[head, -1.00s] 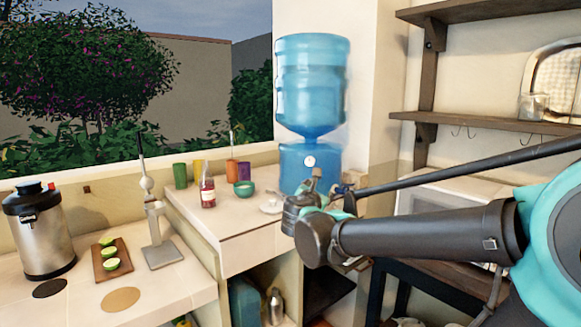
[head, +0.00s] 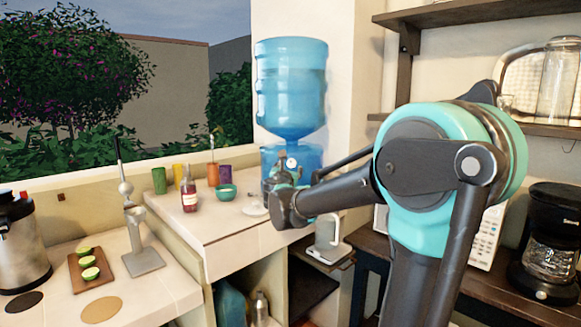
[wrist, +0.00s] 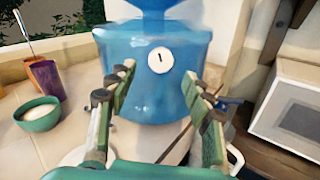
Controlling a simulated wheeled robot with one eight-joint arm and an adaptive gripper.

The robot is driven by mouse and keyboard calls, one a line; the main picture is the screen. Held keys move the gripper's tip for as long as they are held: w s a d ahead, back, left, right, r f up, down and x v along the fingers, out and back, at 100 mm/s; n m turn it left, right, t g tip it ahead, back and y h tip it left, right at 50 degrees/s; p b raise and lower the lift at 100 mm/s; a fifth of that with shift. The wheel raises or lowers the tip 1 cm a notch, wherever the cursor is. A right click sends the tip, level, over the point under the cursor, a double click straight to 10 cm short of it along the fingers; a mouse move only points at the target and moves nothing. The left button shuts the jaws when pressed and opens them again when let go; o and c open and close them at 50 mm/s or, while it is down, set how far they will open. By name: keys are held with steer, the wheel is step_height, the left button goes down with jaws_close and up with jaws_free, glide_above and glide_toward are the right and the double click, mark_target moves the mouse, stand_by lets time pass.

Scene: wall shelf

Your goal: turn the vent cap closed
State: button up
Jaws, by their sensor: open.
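The vent cap (wrist: 161,60) is a small white disc with a short black upright mark, on the front of the blue water dispenser (wrist: 140,100). In the wrist view it shows just beyond and between the fingertips of my gripper (wrist: 158,76). The green-padded fingers are spread wide, one to each side of the cap, with nothing between them. A gap in depth seems to remain, but I cannot tell how large. In the head view my gripper (head: 284,168) is in front of the dispenser's lower body and partly covers the cap (head: 291,163).
A teal bowl (wrist: 37,114) and a purple cup (wrist: 47,80) stand left of my gripper. A red bottle (head: 189,195) is farther left on the counter. A white microwave (wrist: 285,110) is at the right. A coffee maker (head: 550,240) stands at far right.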

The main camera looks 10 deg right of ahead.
mark_target(291, 164)
steer(key=shift+x, duration=2.5)
steer(key=shift+c, duration=0.6)
steer(key=c, duration=1)
steer(key=shift+c, duration=0.2)
